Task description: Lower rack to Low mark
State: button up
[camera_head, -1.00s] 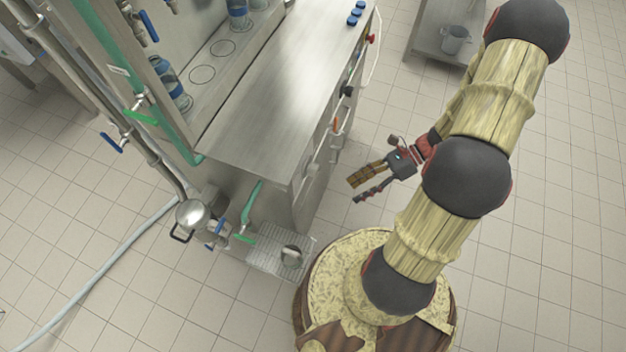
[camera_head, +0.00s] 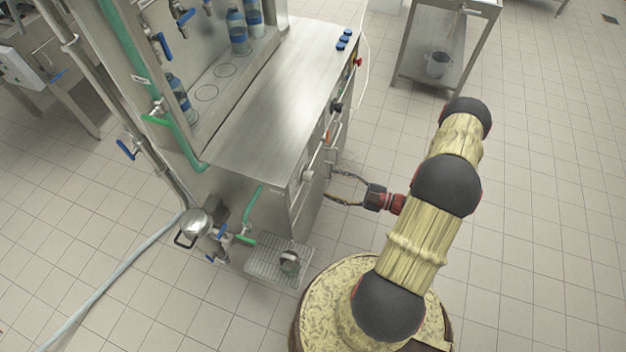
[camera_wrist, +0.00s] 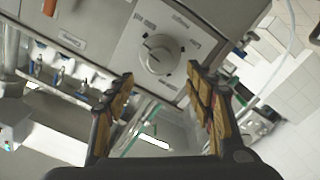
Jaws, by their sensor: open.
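The steel filler cabinet (camera_head: 262,95) stands left of my arm. In the wrist view a round pale dial knob (camera_wrist: 159,55) sits on a light plate on a panel. Small printed labels surround it, too blurred to read surely. A dark mark shows on the knob's upper left edge. My gripper (camera_head: 332,184) is open and empty beside the cabinet's front. In the wrist view its fingers (camera_wrist: 160,84) are spread to either side below the knob, apparently apart from it. No rack can be told for certain.
Bottles (camera_head: 181,98) stand on the filler deck. A dark knob (camera_head: 337,106), a red button (camera_head: 357,63) and bar handles are on the cabinet front. A steel side table (camera_head: 425,70) stands behind. Tiled floor at right is clear.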

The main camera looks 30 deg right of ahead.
aim_at(313, 178)
jog(key=shift+x, duration=3.9)
jog(key=shift+c, duration=1.4)
jog(key=c, duration=0.8)
jog(key=shift+c, duration=0.4)
